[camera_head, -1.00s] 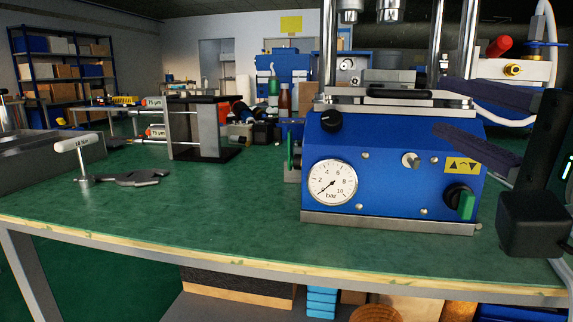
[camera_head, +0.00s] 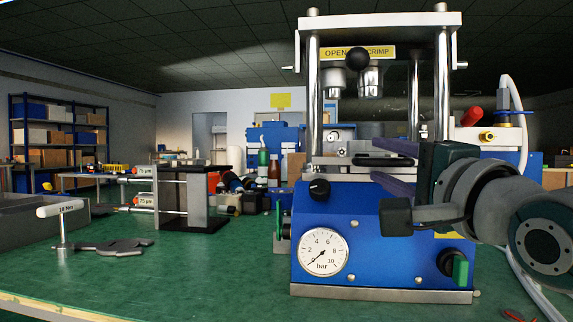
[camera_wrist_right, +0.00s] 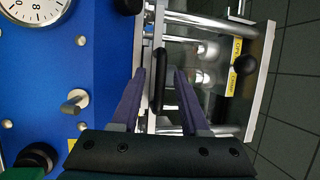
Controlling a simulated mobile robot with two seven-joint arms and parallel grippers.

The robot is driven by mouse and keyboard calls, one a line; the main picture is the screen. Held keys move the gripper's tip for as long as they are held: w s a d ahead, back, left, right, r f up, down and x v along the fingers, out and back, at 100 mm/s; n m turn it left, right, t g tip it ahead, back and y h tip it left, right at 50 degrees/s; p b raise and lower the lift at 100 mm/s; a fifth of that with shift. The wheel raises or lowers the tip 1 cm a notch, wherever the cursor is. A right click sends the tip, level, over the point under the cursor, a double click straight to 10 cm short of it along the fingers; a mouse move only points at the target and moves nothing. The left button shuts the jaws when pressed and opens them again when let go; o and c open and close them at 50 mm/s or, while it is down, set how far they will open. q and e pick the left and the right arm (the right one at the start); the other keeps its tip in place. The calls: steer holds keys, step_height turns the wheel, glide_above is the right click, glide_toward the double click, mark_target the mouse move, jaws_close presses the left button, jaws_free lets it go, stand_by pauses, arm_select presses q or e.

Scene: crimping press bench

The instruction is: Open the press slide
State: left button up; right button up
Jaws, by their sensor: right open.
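The press (camera_head: 330,225) stands on the green bench, with a blue base and chrome columns. A flat metal plate, seemingly the slide (camera_head: 345,172), lies on top of the base. It bears a black bar handle (camera_head: 385,161), which also shows in the right wrist view (camera_wrist_right: 162,66). My right gripper (camera_head: 375,158) is open. In the right wrist view its two purple fingers (camera_wrist_right: 158,74) lie on either side of the handle with gaps, not clamped on it. The gripper body and wrist hide the base's right part. My left gripper is out of view.
A black ball knob (camera_head: 358,59) hangs before the yellow OPEN/CRIMP label on the top crossbeam. A gauge (camera_head: 322,251) and green switch (camera_head: 460,268) are on the base front.

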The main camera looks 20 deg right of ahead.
steer(key=shift+c, duration=0.2)
jaws_close()
stand_by(1.3)
